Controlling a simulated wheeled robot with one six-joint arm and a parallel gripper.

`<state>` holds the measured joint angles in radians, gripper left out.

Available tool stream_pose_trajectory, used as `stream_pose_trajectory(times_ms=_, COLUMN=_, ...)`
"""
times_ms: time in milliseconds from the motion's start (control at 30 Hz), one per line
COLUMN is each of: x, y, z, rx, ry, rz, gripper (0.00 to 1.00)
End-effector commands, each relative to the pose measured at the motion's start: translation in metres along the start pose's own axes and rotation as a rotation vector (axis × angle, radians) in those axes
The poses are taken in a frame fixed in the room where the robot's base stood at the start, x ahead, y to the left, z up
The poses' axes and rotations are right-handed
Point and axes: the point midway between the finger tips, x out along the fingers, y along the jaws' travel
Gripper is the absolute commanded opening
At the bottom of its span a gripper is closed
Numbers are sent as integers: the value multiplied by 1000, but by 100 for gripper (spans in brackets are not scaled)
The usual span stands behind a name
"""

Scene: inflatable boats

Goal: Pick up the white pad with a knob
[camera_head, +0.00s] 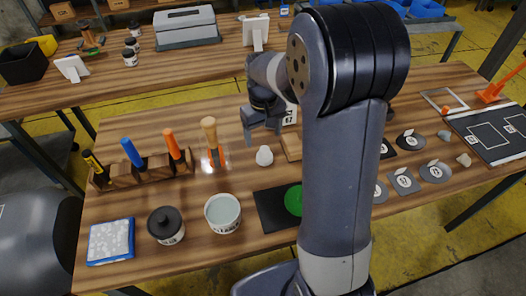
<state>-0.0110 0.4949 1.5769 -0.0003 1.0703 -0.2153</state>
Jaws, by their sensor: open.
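A small white piece with a raised, rounded top (264,156) sits on the near wooden table, left of my arm; it looks like the white pad with a knob. Its base is too small to make out clearly. My gripper (263,134) is open and empty, with its fingers pointing down above and just behind the white piece. The gripper and the piece appear apart. My arm hides part of the table to the right.
A wooden rack (145,171) with upright coloured-handled tools stands left. A pale cup (223,213), a dark-lidded jar (166,226) and a blue-edged pad (111,241) stand in front. A black mat (270,211) with a green disc lies near my arm.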

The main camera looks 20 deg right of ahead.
Motion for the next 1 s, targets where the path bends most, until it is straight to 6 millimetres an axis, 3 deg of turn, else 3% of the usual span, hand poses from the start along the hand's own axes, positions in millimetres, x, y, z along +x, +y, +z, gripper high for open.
stream_pose_trajectory(times_ms=100, x=20, y=0, z=1, rx=1, ry=-3, rz=-1, gripper=73)
stream_pose_trajectory(times_ms=367, x=40, y=2, z=0, rx=2, ry=-2, rz=-1, gripper=73)
stream_pose_trajectory(times_ms=633, x=76, y=6, z=-3, rx=1, ry=-3, rz=-1, gripper=73)
stream_pose_trajectory(times_ms=1000, x=84, y=6, z=-4, rx=1, ry=1, rz=0, gripper=71)
